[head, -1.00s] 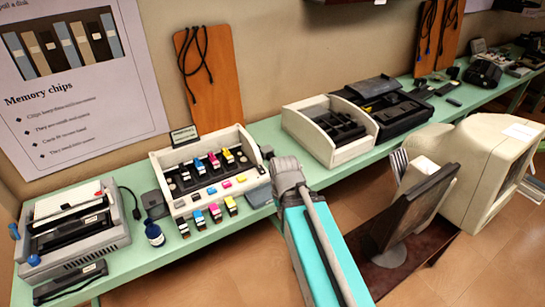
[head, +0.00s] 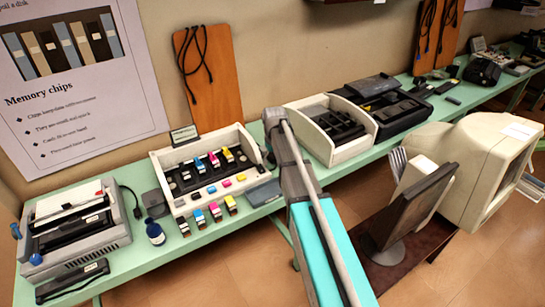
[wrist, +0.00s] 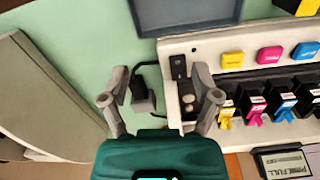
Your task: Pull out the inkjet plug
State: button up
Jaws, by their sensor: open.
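The inkjet printer (head: 253,150), an open cream case with coloured cartridges, stands on the green table and fills the right of the wrist view (wrist: 226,46). My gripper (wrist: 162,78) is open and empty, above its right side as the head view shows it. A dark block with a black cable, apparently the inkjet plug (wrist: 142,101), shows between my fingers, nearer the left one. The cable loops towards the printer's side wall; I cannot tell exactly where it joins. In the head view my arm hides the plug, and my gripper (head: 273,118) is seen from behind.
Loose cartridges (head: 215,211) and a flat grey tray (head: 263,192) lie in front of the printer. A small display (head: 184,135) stands behind it. Another cream case (head: 334,148) stands close on the right, leaving a narrow strip of green table (wrist: 100,55).

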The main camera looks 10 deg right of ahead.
jog(key=n, duration=0.1)
send_over(273, 156)
jog(key=shift+w+r+p, duration=0.25)
jog(key=shift+r+p, duration=0.05)
jog(key=shift+r, duration=0.05)
jog(key=shift+a+f, duration=0.1)
jog(key=shift+f, duration=0.1)
notch_tip(273, 156, down, 13)
jog(key=b, duration=1.3)
jog(key=shift+f+b, duration=0.2)
jog(key=shift+b, duration=0.2)
jog(key=shift+s, duration=0.1)
grip_shut()
